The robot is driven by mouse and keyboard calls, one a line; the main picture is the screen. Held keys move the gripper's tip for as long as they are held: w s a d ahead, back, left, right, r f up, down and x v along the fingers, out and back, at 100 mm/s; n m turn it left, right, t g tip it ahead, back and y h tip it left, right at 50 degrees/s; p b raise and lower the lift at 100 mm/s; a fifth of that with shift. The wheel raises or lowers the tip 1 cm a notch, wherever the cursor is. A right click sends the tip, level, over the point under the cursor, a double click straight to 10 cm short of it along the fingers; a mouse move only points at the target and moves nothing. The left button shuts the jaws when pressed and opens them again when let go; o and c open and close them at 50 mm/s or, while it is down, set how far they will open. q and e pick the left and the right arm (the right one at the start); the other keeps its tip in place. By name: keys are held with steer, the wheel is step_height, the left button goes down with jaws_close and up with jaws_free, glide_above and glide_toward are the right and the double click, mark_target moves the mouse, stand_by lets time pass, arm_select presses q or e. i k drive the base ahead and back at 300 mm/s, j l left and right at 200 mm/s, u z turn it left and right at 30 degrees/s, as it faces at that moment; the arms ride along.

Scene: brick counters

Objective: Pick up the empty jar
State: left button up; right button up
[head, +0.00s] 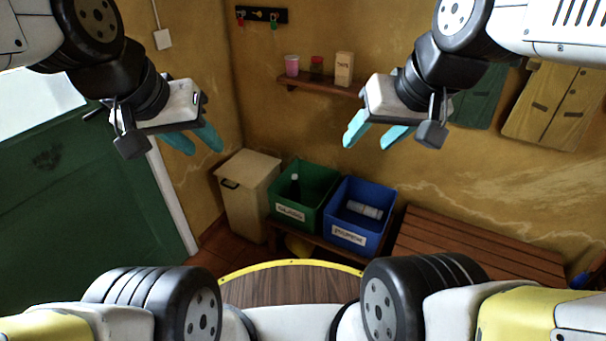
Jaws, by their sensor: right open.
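A small shelf (330,89) on the back wall holds a pink container (292,66), a dark jar with a red lid (316,67) and a beige carton (344,69). I cannot tell from here which container is empty. My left gripper (199,142) hangs at the upper left, well left of the shelf, with its teal fingers apart and nothing between them. My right gripper (371,136) hangs in front of and below the shelf's right end, open and empty. Neither gripper touches anything.
A green bin (314,212) with a dark bottle and a blue bin (345,233) with a pale item stand on a low bench. A cream lidded bin (243,198) is to their left, a slatted wooden bench (478,255) to their right. A green door (80,200) is at left.

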mark_target(317, 67)
steer(key=i+j+z, duration=0.15)
steer(key=i+j, duration=0.2)
steer(key=i+j+z, duration=0.1)
steer(key=i+j, duration=0.2)
steer(key=j, duration=0.15)
steer(key=i+j+z, duration=0.15)
steer(key=i+j, duration=0.15)
steer(key=j, duration=0.15)
steer(key=i+j+z, duration=0.1)
steer(key=i+j, duration=0.2)
steer(key=j, duration=0.2)
